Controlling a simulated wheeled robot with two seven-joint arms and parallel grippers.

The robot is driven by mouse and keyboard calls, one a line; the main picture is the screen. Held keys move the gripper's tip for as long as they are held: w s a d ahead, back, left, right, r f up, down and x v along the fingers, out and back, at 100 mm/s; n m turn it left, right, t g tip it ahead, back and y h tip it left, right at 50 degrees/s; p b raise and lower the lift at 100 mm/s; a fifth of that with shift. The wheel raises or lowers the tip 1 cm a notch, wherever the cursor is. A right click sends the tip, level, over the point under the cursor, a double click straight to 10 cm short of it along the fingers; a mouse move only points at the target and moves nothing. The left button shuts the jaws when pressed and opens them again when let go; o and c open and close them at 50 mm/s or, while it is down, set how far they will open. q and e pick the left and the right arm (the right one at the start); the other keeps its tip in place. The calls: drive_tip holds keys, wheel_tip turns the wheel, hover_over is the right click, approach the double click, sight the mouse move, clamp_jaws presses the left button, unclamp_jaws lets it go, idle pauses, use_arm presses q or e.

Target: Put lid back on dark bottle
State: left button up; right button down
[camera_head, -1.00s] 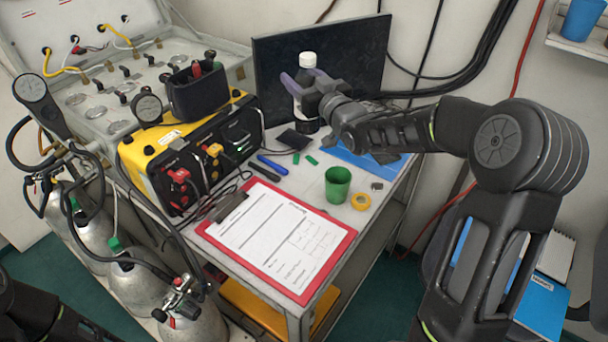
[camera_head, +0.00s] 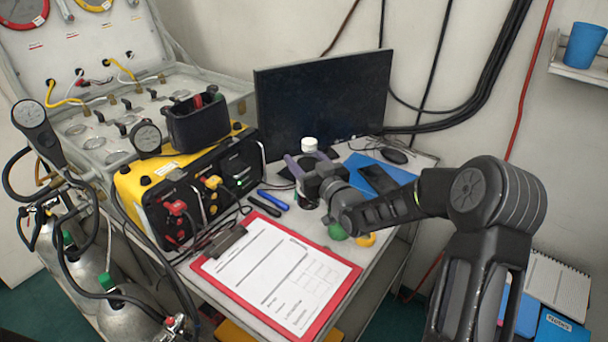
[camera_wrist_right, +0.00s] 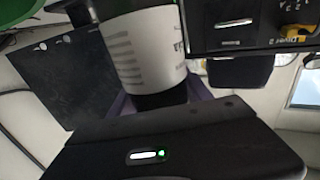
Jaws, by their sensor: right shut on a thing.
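My right gripper (camera_head: 302,168) is shut around the middle of a bottle with a white cap (camera_head: 309,144). The cap sits at the top, above the fingers. In the right wrist view the bottle's white printed label (camera_wrist_right: 152,48) and a dark band below it (camera_wrist_right: 160,97) show between the gripper parts. The bottle is roughly upright, low over the back of the table in front of the monitor. Whether its base touches the table is hard to tell. The gripper hides much of its body. No separate loose lid can be made out. My left gripper is out of view.
A monitor (camera_head: 325,98) stands behind. A yellow-black air panel (camera_head: 190,185) is at left, a red clipboard (camera_head: 275,270) in front. A green cup (camera_head: 337,232) is mostly hidden by my arm, beside yellow tape (camera_head: 366,240).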

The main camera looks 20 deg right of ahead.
drive_tip(key=shift+r, duration=0.1)
drive_tip(key=shift+f+b, duration=0.65)
drive_tip(key=shift+f, duration=1.25)
drive_tip(key=shift+f, duration=0.15)
drive_tip(key=c, duration=0.9)
unclamp_jaws()
drive_tip(key=shift+f, duration=0.15)
drive_tip(key=o, duration=0.4)
drive_tip(key=shift+o, duration=0.2)
drive_tip(key=shift+s+r, duration=0.15)
drive_tip(key=shift+r, duration=0.05)
drive_tip(key=s, duration=0.4)
drive_tip(key=s+b, duration=0.1)
drive_tip(key=s, duration=0.2)
drive_tip(key=s+d+b, duration=0.1)
drive_tip(key=s, duration=0.3)
drive_tip(key=shift+s, duration=0.35)
